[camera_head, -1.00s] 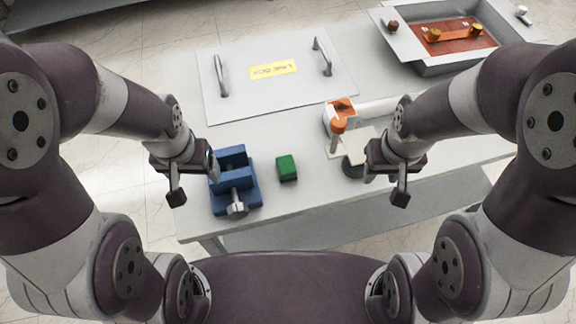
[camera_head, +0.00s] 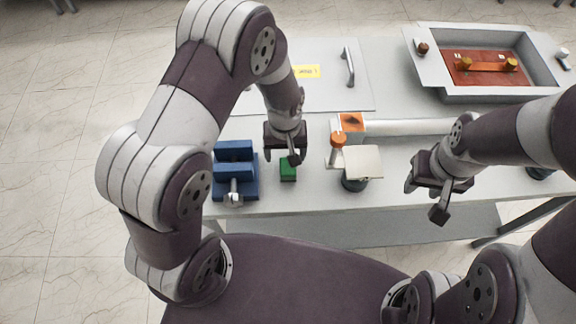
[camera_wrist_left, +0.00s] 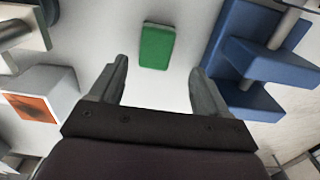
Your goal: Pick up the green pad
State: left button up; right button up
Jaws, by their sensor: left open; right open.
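The green pad (camera_head: 288,171) is a small green block on the white table (camera_head: 300,203), between a blue vise and a small stand. It also shows in the left wrist view (camera_wrist_left: 157,47), ahead of the fingers and roughly centred between them. My left gripper (camera_head: 287,158) is above the pad in the head view and partly covers its far side. In the left wrist view its two fingers (camera_wrist_left: 155,85) are apart, with nothing between them. My right gripper (camera_head: 428,200) is open and empty near the table's front edge, to the right of the stand.
The blue vise (camera_head: 235,178) stands close left of the pad; it also shows at right in the wrist view (camera_wrist_left: 258,62). A stand with a pale square plate (camera_head: 363,162) and an orange-topped tool (camera_head: 338,140) are to the right. A grey tray (camera_head: 436,72) is at back right.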

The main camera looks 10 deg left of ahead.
aim_at(288, 166)
pick_arm(q)
jog(key=shift+w+d+f+p, duration=0.15)
jog(key=shift+d+f, duration=0.15)
jog(key=shift+f, duration=0.25)
jog(key=shift+s+d+f+p, duration=0.15)
jog(key=shift+d+f, duration=0.15)
jog(key=shift+f, duration=0.2)
jog(key=f, duration=0.4)
jog(key=shift+s+a+p, duration=0.25)
jog(key=shift+s+p, duration=0.05)
jog(key=shift+p, duration=0.1)
jog(key=shift+w+f, duration=0.1)
jog(key=shift+d, duration=0.15)
jog(key=c, duration=1.1)
notch_tip(288, 166, up, 10)
jog(key=shift+r+b, duration=0.1)
jog(key=shift+b, duration=0.55)
jog(key=shift+c, duration=0.2)
jog(key=shift+o, duration=1.4)
jog(key=shift+c, duration=0.5)
